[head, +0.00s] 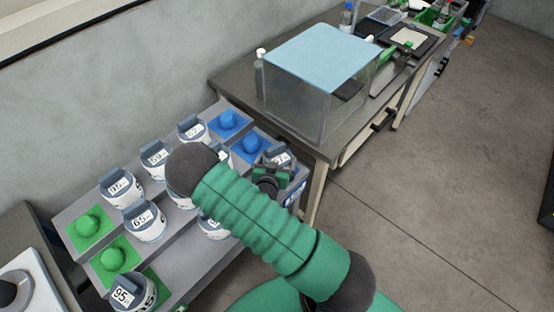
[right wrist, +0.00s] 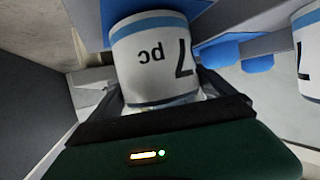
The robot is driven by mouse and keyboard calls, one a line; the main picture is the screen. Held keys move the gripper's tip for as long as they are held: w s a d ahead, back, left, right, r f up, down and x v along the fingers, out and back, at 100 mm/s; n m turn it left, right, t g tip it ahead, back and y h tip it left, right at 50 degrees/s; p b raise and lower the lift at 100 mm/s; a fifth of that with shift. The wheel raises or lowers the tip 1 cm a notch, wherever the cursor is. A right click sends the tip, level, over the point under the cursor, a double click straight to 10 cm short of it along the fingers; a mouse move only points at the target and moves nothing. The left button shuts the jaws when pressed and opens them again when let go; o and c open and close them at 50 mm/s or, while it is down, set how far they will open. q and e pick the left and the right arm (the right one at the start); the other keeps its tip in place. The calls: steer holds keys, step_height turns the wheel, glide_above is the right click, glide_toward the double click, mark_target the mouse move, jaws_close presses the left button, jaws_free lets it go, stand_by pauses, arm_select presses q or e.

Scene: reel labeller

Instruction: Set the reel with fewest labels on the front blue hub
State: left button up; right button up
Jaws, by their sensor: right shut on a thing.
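My right gripper (head: 270,179) is at the right end of the stepped rack, shut on a white reel with blue bands. The reel's display top (head: 280,156) shows behind the gripper. In the right wrist view the held reel (right wrist: 153,58) reads "7 pc", upside down, between the fingers. Two blue hubs, the back one (head: 227,121) and the middle one (head: 250,143), are bare on top. The front blue hub is not seen; my arm and the reel cover that spot. I cannot tell whether the held reel is seated. My left gripper is not in view.
Several other reels stand on the rack, such as one reading 65 (head: 144,221) and one at the front left reading 95 (head: 132,293). Two green hubs (head: 87,225) show at left. A bench with a clear blue-topped box (head: 322,57) stands right behind the rack.

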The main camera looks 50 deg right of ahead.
steer(key=shift+f, duration=0.3)
steer(key=o, duration=1.4)
steer(key=shift+s+a+r, duration=0.25)
steer(key=shift+a+r, duration=0.05)
steer(key=shift+a, duration=0.25)
steer(key=p+v, duration=0.3)
steer(key=v, duration=0.7)
steer(key=shift+p, duration=0.3)
steer(key=shift+d, duration=0.1)
